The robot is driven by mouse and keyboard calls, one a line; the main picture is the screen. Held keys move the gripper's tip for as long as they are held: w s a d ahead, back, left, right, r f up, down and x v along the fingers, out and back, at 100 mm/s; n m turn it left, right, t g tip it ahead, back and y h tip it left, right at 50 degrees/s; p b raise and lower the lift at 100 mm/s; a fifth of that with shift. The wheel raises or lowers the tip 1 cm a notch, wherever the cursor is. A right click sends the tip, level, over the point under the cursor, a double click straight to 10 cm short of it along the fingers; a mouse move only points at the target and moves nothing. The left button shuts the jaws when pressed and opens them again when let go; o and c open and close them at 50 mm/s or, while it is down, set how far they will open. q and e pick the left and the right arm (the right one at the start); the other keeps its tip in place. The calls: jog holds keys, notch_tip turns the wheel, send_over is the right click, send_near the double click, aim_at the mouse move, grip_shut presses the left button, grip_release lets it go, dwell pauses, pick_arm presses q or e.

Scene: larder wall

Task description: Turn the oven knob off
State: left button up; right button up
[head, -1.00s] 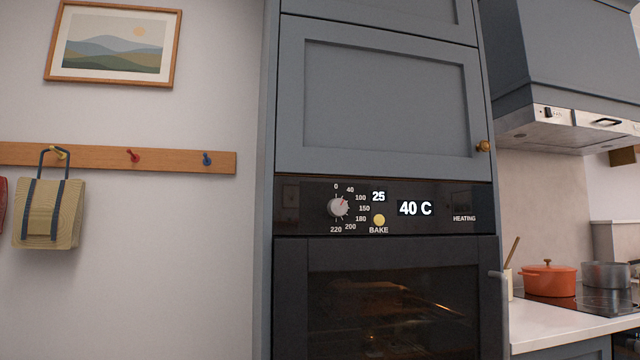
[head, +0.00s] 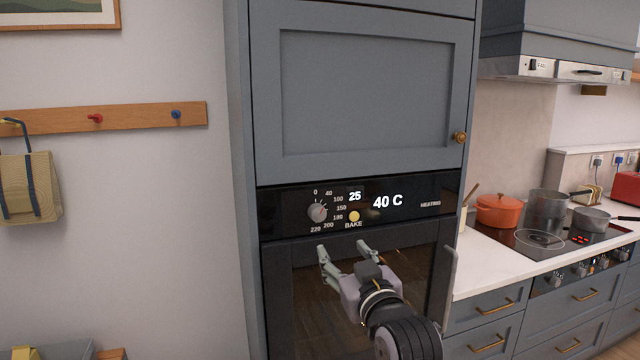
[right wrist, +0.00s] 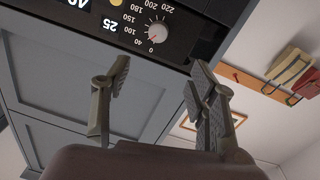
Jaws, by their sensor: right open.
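The oven knob (head: 317,211) is a small pale round dial at the left of the oven's black control panel (head: 408,201). Numbers from 0 to 220 ring it, and its pointer faces up and to the right, near 40. The panel reads 25, 40 C, BAKE and HEATING. My right gripper (head: 345,252) is open and empty in front of the oven door, below and slightly right of the knob, apart from it. In the right wrist view the knob (right wrist: 157,33) appears upside down beyond the open fingers (right wrist: 160,95). My left gripper is not in view.
The oven door handle (head: 448,285) sticks out at the right side of the door. A yellow button (head: 354,216) sits right of the knob. A hook rail with a bag (head: 28,188) hangs on the left wall.

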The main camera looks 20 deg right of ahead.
jog(key=r, duration=0.1)
jog(key=p, duration=0.4)
send_near(319, 215)
jog(key=w, duration=0.9)
jog(key=shift+r, duration=0.2)
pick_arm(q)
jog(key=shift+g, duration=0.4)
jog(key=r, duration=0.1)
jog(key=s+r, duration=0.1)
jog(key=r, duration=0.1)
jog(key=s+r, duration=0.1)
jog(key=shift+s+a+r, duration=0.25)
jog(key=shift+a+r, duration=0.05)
pick_arm(e)
jog(key=shift+c, duration=0.3)
jog(key=c, duration=1.1)
